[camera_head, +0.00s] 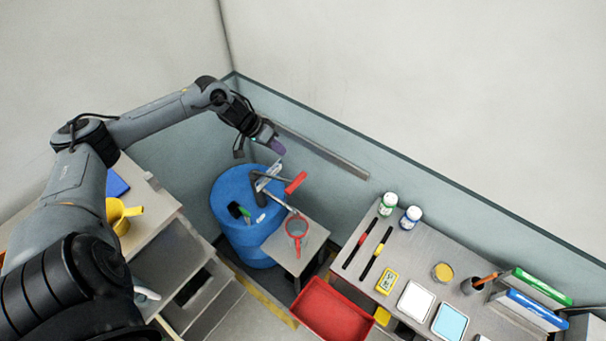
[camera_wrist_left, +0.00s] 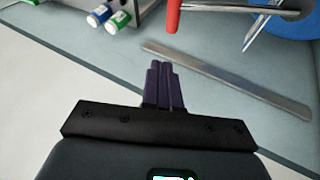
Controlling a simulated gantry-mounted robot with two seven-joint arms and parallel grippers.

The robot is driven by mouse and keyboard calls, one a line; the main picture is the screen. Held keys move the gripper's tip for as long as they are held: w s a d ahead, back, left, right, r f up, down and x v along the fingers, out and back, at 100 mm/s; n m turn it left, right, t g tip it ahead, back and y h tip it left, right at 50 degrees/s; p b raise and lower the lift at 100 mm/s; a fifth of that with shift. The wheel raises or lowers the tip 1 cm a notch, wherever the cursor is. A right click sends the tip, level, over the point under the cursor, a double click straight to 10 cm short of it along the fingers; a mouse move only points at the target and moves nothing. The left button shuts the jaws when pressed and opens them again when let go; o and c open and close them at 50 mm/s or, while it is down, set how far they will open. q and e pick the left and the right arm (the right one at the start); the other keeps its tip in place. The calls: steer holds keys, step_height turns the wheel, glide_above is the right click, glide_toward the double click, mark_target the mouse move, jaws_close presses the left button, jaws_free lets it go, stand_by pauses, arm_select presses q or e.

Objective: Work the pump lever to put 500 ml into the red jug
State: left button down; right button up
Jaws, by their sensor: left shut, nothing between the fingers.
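The red jug (camera_head: 297,227) stands on a small grey stand below the pump spout in the head view. The pump (camera_head: 268,186) is on top of the blue drum (camera_head: 236,217), and its lever has a red grip (camera_head: 295,183). The red grip also shows at the top of the left wrist view (camera_wrist_left: 173,15). My left gripper (camera_head: 279,147) is shut and empty, above and behind the pump, apart from the lever. Its dark fingers are together in the wrist view (camera_wrist_left: 164,72). The liquid level in the jug is too small to tell. My right gripper is not in view.
A metal rail (camera_head: 320,152) runs along the wall behind the drum. A red tray (camera_head: 335,314) lies in front of the stand. The right bench (camera_head: 420,258) holds bottles, markers and pads. A yellow jug (camera_head: 120,215) stands on the left bench.

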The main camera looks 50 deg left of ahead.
arm_select(q)
steer(key=shift+g+y, duration=0.5)
steer(key=s+a, duration=0.1)
steer(key=s+a+f, duration=0.1)
steer(key=s+a, duration=0.1)
steer(key=shift+s, duration=0.25)
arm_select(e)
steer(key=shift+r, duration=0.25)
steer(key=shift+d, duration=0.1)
arm_select(q)
steer(key=shift+f, duration=0.1)
